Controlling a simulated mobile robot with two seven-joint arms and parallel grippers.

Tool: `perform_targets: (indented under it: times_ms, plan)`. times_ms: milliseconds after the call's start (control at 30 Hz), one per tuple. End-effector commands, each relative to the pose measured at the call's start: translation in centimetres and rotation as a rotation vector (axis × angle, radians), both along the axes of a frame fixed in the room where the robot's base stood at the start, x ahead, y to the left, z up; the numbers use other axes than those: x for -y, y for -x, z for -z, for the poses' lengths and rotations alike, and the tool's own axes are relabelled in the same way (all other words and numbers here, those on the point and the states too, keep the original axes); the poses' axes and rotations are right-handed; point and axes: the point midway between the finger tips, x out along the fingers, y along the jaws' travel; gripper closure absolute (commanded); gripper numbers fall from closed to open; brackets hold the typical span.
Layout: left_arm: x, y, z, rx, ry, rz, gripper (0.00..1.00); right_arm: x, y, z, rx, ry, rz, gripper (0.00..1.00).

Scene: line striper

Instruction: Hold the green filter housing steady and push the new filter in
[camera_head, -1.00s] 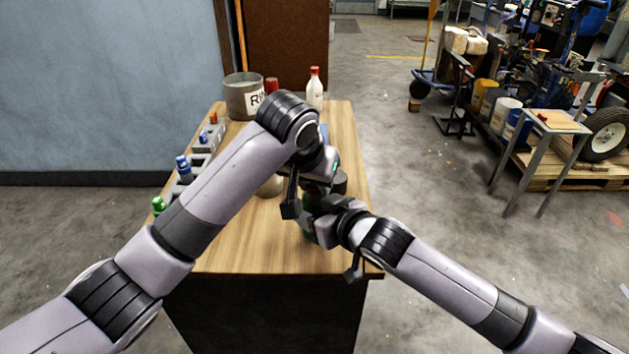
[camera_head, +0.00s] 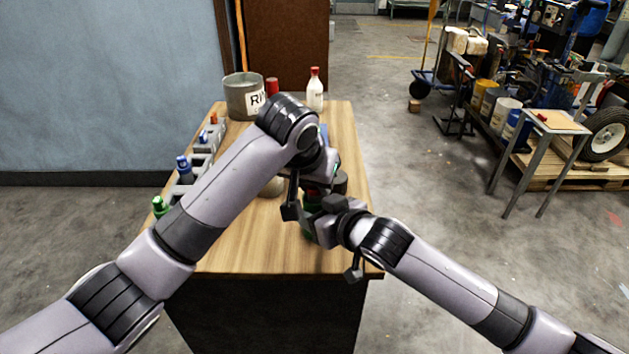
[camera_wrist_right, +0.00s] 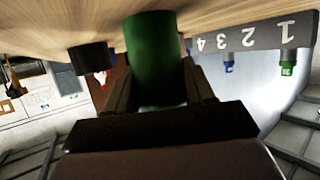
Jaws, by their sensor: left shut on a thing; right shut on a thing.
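The green filter housing (camera_head: 308,228) stands near the front right of the wooden table, largely covered by my grippers. In the right wrist view the housing (camera_wrist_right: 152,55) is a plain green cylinder between the fingers of my right gripper (camera_wrist_right: 155,88), which is shut on it. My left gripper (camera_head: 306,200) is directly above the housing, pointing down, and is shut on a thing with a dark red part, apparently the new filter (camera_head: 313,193). That thing is mostly hidden, and I cannot tell how deep it sits in the housing.
A grey numbered rack (camera_head: 204,150) with coloured-capped items runs along the table's left edge. A labelled grey bucket (camera_head: 243,98) and a white bottle with a red cap (camera_head: 315,90) stand at the back. A dark cylinder (camera_wrist_right: 92,58) stands near the housing. The table's front left is clear.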

Motion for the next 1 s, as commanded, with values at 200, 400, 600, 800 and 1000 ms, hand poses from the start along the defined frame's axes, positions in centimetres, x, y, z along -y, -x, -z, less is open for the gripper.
perform_targets:
  times_ms: [200,400,600,800,1000]
  plan:
    - [-0.14,0.08,0.59,-0.025,-0.013,-0.003,1.00,-0.15,0.10,-0.09,0.003,-0.001,-0.005,0.92]
    - [-0.21,0.13,0.77,-0.027,-0.016,-0.004,1.00,-0.18,0.12,-0.10,0.004,-0.001,-0.005,0.92]
    - [-0.24,0.15,0.75,-0.030,-0.017,-0.003,1.00,-0.21,0.13,-0.12,0.004,-0.002,-0.006,0.92]
    - [-0.23,0.17,0.32,-0.031,-0.018,-0.003,1.00,-0.21,0.12,-0.13,0.004,-0.003,-0.005,0.92]
    - [-0.20,0.16,0.12,-0.028,-0.016,-0.002,1.00,-0.15,0.07,-0.14,0.003,-0.003,-0.004,0.92]
